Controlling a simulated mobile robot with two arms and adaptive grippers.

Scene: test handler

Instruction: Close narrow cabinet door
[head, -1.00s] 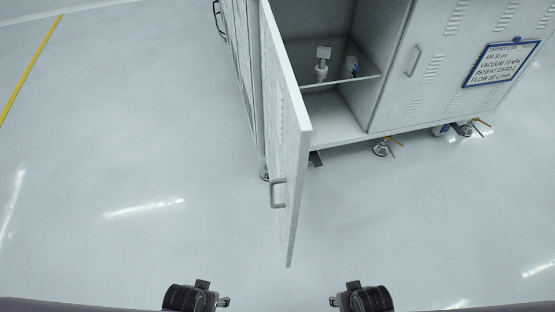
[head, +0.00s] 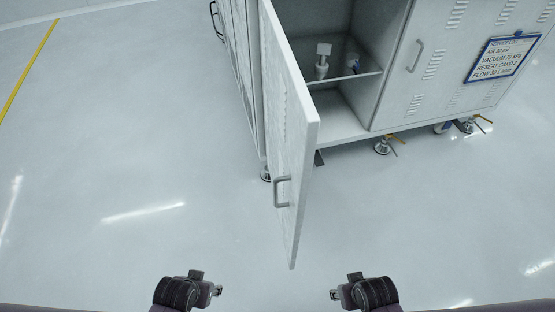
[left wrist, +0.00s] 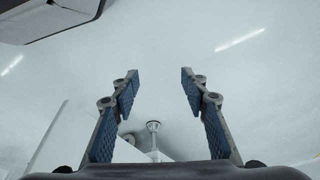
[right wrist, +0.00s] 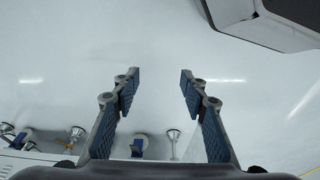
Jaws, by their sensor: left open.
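The narrow cabinet door (head: 290,130) stands wide open, swung out toward me from the white cabinet (head: 440,60). Its grey bar handle (head: 281,191) is on the left-facing side, near the free edge. Inside the open bay is a shelf (head: 345,75) with a small white bottle (head: 322,61) on it. My left gripper (head: 219,291) is at the bottom of the head view, apart from the door; its two fingers (left wrist: 160,88) are spread and empty. My right gripper (head: 333,294) is also at the bottom, apart from the door, with fingers (right wrist: 160,88) spread and empty.
A second door with a handle (head: 415,56) is shut on the right and bears a blue-framed service sign (head: 502,58). Levelling feet (head: 383,146) with orange levers stand under the cabinet. A yellow floor line (head: 30,70) runs at far left. The floor between me and the cabinet is clear.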

